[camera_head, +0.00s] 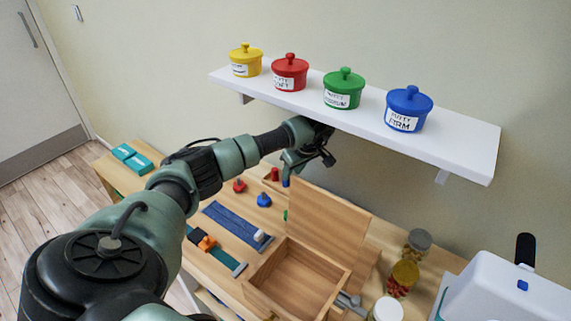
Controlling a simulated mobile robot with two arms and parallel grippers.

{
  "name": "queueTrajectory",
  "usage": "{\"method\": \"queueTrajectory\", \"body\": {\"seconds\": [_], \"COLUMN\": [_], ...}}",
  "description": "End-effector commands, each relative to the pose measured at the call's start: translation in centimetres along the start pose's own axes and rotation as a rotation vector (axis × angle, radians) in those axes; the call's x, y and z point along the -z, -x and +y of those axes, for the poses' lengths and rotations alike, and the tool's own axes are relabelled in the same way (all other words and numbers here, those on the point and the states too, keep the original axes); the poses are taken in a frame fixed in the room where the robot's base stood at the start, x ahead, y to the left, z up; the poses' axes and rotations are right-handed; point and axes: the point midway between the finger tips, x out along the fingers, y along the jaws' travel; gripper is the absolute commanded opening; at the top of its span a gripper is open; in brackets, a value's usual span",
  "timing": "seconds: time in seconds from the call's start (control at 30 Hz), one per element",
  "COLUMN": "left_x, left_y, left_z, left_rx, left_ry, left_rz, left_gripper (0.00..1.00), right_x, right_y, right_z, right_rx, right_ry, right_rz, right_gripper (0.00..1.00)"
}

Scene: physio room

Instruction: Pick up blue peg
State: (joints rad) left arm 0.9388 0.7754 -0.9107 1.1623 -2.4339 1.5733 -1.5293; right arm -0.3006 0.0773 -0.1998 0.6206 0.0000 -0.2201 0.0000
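A small blue peg (286,182) shows at the back of the wooden table, just under my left gripper (292,168). The gripper points down below the wall shelf. Its fingers are small and partly dark, and I cannot tell whether they are apart or closed on the peg. A red peg (275,174) stands just left of the blue one. My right gripper is not in view.
A white shelf (458,158) with yellow, red, green and blue lidded pots overhangs the table. The open wooden box (268,299) stands in front of the pegs. Red (239,186) and blue (264,200) knobbed pieces, blue strips (232,222) and jars (404,273) are nearby.

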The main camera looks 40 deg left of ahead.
Motion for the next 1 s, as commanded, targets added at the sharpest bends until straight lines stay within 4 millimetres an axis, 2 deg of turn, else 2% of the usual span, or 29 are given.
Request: {"method": "queueTrajectory", "body": {"seconds": [0.23, 0.4, 0.5, 0.63, 0.9, 1.0], "left_x": [1.8, 1.4, 1.5, 1.6, 1.7, 1.7], "left_y": [-0.9, -4.0, -5.1, -5.7, -5.6, -5.7], "left_z": [0.0, 0.0, 0.0, 0.0, 0.0, 0.0], "left_rx": [-0.001, 0.000, 0.001, 0.000, 0.000, 0.000], "left_ry": [0.003, 0.000, 0.000, 0.000, -0.001, -0.001], "left_rz": [0.001, -0.001, -0.001, 0.000, 0.001, 0.000], "left_gripper": [0.33, 0.33, 0.33, 0.33, 0.33, 0.05], "right_x": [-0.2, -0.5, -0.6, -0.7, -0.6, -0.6], "right_y": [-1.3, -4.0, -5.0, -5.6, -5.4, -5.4], "right_z": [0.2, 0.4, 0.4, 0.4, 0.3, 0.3], "right_rx": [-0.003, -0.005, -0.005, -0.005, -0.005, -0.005], "right_ry": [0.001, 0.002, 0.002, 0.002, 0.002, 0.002], "right_rz": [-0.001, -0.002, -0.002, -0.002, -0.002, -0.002], "right_gripper": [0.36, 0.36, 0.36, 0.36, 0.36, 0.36]}}
